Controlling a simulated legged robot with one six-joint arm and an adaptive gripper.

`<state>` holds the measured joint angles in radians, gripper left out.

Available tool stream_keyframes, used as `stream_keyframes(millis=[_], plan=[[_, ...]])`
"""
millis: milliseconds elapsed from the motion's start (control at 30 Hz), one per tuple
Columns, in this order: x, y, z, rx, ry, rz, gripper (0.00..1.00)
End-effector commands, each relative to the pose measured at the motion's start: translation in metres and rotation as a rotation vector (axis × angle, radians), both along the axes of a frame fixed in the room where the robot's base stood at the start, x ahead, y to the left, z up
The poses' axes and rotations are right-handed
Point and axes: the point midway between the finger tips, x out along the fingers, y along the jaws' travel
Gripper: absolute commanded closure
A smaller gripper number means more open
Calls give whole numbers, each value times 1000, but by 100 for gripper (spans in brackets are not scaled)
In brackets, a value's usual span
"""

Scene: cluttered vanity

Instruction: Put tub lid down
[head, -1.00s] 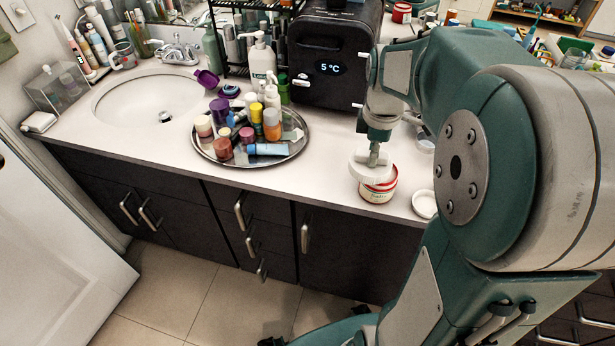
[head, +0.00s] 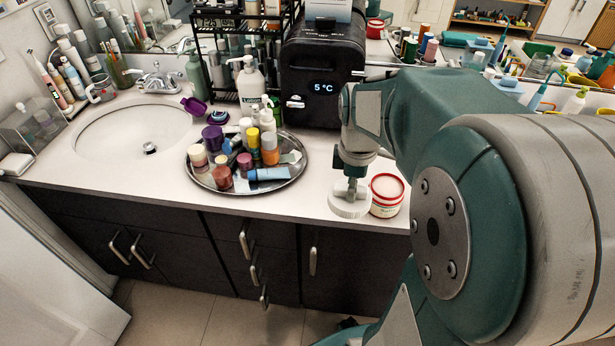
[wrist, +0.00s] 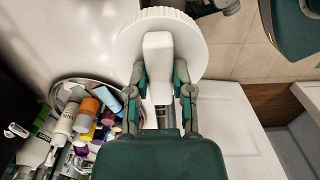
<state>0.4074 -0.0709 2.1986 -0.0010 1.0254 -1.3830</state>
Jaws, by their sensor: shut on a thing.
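The white round tub lid (head: 350,203) has a ribbed rim and a block-shaped knob. My gripper (head: 353,184) is shut on that knob and holds the lid roughly level near the counter's front edge. I cannot tell whether its underside touches the counter. The wrist view shows the lid (wrist: 183,28) with my gripper's fingers (wrist: 160,82) on both sides of the knob. The tub (head: 386,196), white with a red rim and label, stands upright just right of the lid. The tub is not seen in the wrist view.
A round metal tray (head: 202,183) crowded with bottles and jars stands left of the lid. A black box reading 5 °C (head: 322,75) stands behind. Bare counter (head: 322,180) lies between tray and lid. The counter's front edge is close to the lid.

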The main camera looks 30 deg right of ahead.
Motion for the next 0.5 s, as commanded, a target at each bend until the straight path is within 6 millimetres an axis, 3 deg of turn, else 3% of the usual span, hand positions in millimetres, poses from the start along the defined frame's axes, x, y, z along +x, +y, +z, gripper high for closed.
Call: stream_keyframes(millis=[300, 500], plan=[[63, 5, -28, -2, 3, 3, 100], [91, 5, -62, -2, 5, 2, 100]])
